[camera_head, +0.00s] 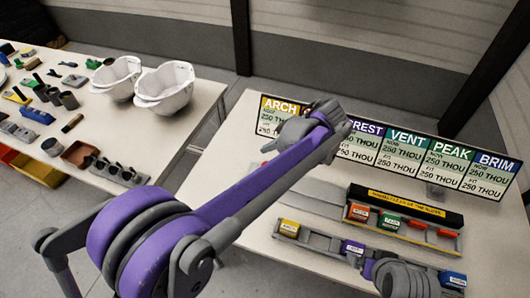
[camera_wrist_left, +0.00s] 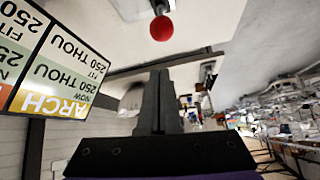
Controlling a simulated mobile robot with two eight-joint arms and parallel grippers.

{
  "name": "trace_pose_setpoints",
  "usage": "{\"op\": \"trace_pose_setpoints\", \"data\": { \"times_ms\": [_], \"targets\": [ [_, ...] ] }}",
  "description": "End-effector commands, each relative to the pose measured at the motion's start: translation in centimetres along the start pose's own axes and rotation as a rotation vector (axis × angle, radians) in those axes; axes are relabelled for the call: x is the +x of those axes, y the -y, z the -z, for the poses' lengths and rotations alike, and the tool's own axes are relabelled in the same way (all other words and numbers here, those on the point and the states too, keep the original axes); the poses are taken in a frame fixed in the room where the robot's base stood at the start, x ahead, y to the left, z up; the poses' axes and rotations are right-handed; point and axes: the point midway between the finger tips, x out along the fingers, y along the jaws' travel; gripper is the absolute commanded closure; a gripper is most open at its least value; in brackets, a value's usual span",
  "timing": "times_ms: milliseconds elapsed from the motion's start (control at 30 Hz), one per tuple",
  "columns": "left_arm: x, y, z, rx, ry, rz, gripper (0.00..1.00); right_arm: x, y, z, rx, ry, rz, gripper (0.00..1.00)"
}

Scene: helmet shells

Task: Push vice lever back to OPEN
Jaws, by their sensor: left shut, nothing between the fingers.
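My left gripper (camera_head: 268,144) is over the back left of the right-hand table, in front of the ARCH board. In the left wrist view its dark fingers (camera_wrist_left: 160,74) are shut together with nothing between them. A red ball (camera_wrist_left: 162,28), which looks like the knob of a lever, is beyond the fingertips and apart from them in the picture.
A row of label boards, ARCH (camera_head: 280,117) to BRIM (camera_head: 490,176), stands along the table's back edge. Racks with coloured blocks (camera_head: 405,219) are at the front right. The left table (camera_head: 205,98) holds two white helmet shells (camera_head: 165,88) and small tools.

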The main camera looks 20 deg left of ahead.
Motion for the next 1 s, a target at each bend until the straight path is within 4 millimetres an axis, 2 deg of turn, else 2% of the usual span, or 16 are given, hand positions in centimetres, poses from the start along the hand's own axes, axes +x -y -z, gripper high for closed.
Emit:
{"op": "trace_pose_setpoints", "data": {
  "times_ms": [100,200,367,1000],
  "targets": [
    [-2.4,-0.1,-1.1,0.003,0.0,0.0,1.0,0.2,0.0,-0.3,0.0,0.002,0.0,0.04],
    [-4.0,-0.2,-1.6,0.002,-0.001,0.0,1.0,0.3,0.0,-0.3,0.0,0.003,0.0,0.04],
    [-5.6,-0.3,-2.0,0.0,-0.002,0.002,1.0,0.3,0.0,-0.3,0.0,0.003,0.0,0.04],
    [-5.9,-0.2,-2.0,0.002,0.0,0.003,1.0,0.3,0.0,-0.3,0.0,0.003,0.0,0.04]
  ]
}}
